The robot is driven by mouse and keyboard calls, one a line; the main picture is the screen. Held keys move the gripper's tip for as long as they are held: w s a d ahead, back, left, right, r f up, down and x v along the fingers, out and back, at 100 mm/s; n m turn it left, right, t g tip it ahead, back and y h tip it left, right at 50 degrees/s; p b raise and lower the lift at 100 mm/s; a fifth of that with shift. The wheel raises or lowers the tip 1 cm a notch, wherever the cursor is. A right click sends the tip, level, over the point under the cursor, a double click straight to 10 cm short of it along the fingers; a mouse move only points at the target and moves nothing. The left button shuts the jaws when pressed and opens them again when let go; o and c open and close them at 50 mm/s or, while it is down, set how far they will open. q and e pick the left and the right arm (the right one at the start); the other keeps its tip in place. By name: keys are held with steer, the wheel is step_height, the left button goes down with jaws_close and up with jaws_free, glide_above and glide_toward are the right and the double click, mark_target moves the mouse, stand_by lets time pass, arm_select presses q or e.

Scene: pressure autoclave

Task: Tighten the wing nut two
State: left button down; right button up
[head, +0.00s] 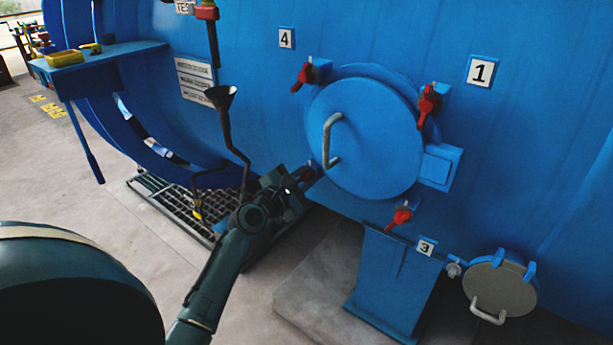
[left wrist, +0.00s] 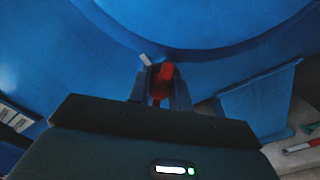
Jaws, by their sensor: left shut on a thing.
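The round blue hatch door (head: 362,135) with a grey handle (head: 330,140) is closed on the blue vessel. My left gripper (head: 304,178) is at the door's lower-left edge. It is shut on a red wing nut (left wrist: 166,72), seen between the two fingers (left wrist: 160,88) in the left wrist view. In the head view the gripper mostly hides this nut, and no number 2 label shows. Other red wing nuts are at the upper left (head: 303,76), near label 4, the upper right (head: 428,104), near label 1, and the bottom (head: 400,217), near label 3. My right gripper is out of view.
A blue pedestal (head: 392,280) stands below the door. A small round grey hatch (head: 500,288) is at the lower right. A dark funnel with a bent pipe (head: 228,120) rises left of my gripper, above a floor grate (head: 175,205). A blue shelf (head: 110,58) juts out at left.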

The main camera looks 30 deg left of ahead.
arm_select(q)
steer(key=m, duration=0.7)
steer(key=shift+f+b, duration=0.1)
steer(key=shift+b, duration=0.2)
steer(key=m, duration=0.7)
steer(key=shift+m+p, duration=0.4)
steer(key=m+p, duration=0.1)
steer(key=m, duration=0.3)
steer(key=m+p, duration=0.1)
steer(key=m, duration=0.3)
steer(key=shift+p, duration=0.35)
steer(key=m+p, duration=0.1)
steer(key=m, duration=0.1)
steer(key=shift+f+m, duration=0.1)
steer(key=shift+m, duration=0.9)
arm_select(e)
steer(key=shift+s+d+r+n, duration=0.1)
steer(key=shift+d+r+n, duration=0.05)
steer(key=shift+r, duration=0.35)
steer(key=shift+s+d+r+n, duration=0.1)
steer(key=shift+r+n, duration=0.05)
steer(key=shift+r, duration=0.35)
arm_select(q)
steer(key=shift+m, duration=0.3)
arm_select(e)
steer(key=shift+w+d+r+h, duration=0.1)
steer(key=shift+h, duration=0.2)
